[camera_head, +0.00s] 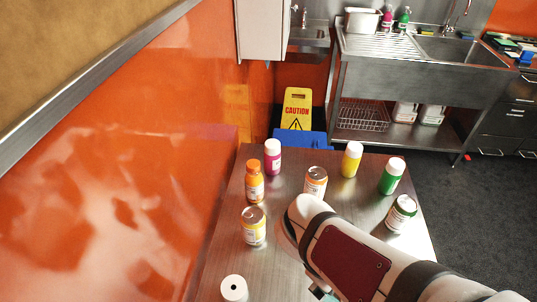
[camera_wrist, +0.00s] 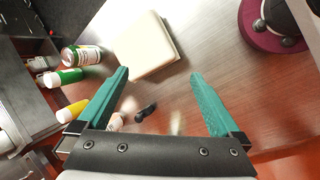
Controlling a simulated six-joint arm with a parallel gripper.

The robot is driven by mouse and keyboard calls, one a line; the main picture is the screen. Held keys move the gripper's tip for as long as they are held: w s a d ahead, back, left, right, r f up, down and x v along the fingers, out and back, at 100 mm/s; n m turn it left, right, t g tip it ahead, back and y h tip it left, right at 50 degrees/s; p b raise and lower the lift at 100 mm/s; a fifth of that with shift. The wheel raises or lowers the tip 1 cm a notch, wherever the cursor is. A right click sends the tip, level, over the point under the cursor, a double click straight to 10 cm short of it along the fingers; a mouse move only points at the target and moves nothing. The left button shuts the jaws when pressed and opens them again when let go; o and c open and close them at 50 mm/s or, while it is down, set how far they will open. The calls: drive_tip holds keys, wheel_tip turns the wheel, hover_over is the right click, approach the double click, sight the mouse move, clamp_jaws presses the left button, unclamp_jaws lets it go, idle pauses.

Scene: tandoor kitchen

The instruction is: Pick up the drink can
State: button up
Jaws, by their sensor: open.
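Several can-like containers stand on the steel table. A yellow-and-white can with a metal top (camera_head: 253,228) is left of my arm. An orange-and-white can with a metal top (camera_head: 315,183) stands just behind the arm. A green-and-white can or jar (camera_head: 401,213) is at the right edge; what looks like it shows at upper left in the wrist view (camera_wrist: 82,56). I cannot tell which is meant. My gripper (camera_wrist: 160,75) has two teal fingers spread wide, with nothing held between them. In the head view my arm mostly hides it.
Bottles stand among the cans: orange (camera_head: 254,183), magenta (camera_head: 272,158), yellow (camera_head: 350,162), green (camera_head: 391,178). A white roll-like item (camera_head: 234,288) is at the front. A pale flat box (camera_wrist: 146,46) lies beyond the fingers. An orange wall borders the table's left; sink (camera_head: 455,52) behind.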

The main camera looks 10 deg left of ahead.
drive_tip(key=w+a+f+n+t, duration=0.2)
drive_tip(key=w+a+n+t, duration=0.2)
drive_tip(key=w+a+n, duration=0.45)
drive_tip(key=n+t+y, duration=0.3)
drive_tip(key=n, duration=1.3)
approach(247, 227)
drive_tip(key=x, duration=1.7)
drive_tip(key=shift+w+d+f, duration=0.1)
drive_tip(key=shift+w+d, duration=0.05)
drive_tip(key=shift+w, duration=0.05)
clamp_jaws()
